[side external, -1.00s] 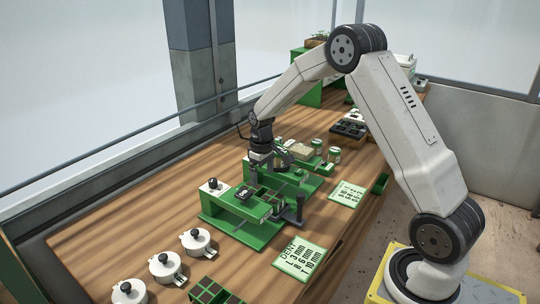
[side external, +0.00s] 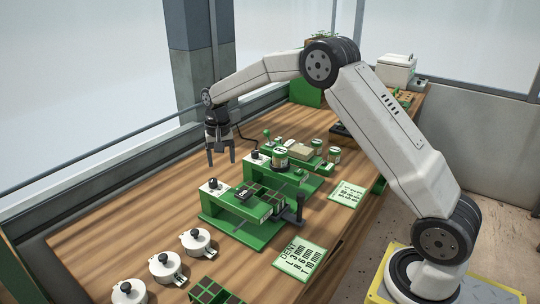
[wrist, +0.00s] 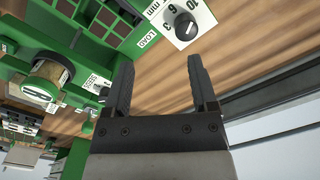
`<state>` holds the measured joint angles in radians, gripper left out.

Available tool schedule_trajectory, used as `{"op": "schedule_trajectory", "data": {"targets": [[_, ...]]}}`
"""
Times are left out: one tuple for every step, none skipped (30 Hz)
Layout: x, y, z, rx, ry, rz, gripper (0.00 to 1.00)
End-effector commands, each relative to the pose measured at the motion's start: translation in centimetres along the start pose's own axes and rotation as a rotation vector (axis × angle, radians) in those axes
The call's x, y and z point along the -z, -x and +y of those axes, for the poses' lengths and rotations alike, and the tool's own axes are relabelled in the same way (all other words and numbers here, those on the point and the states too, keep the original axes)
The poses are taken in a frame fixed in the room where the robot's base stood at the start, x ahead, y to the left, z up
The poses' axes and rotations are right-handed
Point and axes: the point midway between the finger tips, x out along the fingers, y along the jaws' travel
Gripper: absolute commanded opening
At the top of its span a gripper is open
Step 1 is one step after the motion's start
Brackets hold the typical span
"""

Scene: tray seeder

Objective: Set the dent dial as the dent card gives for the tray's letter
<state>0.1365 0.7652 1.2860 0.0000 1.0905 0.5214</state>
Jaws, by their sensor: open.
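The dent dial is a black knob (side external: 213,184) on a white plate at the left end of the nearer green station. The wrist view shows the knob (wrist: 186,25) with 3, 6 and 10 mm marks around it; its pointer is too small to read surely. The green tray (side external: 272,198) sits on that station, and a label reading LONG (wrist: 150,41) shows beside its cells in the wrist view. The dent card (side external: 300,257) lies in front, headed DENT with several lines. My gripper (side external: 221,158) is open and empty, above the wood behind the dial.
A second green station (side external: 290,180) with a round canister (side external: 280,158) and a SEEDS dial (side external: 255,154) stands right of my gripper. Another card (side external: 347,195) lies near the front edge. Several white lidded pots (side external: 165,268) stand at front left. The wood along the window is clear.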

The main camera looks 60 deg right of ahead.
Motion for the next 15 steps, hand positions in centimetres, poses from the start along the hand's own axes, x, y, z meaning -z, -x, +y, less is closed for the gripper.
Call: {"op": "schedule_trajectory", "data": {"targets": [[0.0,0.5,-0.9,0.001,-0.04,0.002,0.74],[0.0,0.7,-1.3,0.001,-0.065,0.001,0.74],[-0.1,0.9,-1.8,0.001,-0.095,0.001,0.74],[-0.1,1.1,-2.1,0.001,-0.115,0.001,0.74],[-0.1,1.3,-2.3,0.0,-0.132,0.0,0.74],[-0.1,1.5,-2.6,0.0,-0.152,0.0,0.74],[-0.2,1.6,-2.8,0.0,-0.164,0.001,0.74],[-0.2,1.7,-2.9,0.0,-0.174,0.001,0.74],[-0.2,1.8,-3.1,0.0,-0.183,0.0,0.74],[-0.2,1.8,-3.1,0.0,-0.188,0.0,0.74],[-0.2,1.8,-3.2,0.0,-0.192,-0.001,0.74],[-0.2,1.8,-3.2,-0.001,-0.194,-0.001,0.74],[-0.2,1.8,-3.2,-0.001,-0.195,-0.001,0.74],[-0.2,1.8,-3.2,-0.001,-0.195,-0.001,0.74],[-0.2,1.8,-3.2,-0.001,-0.194,-0.001,0.74]]}}
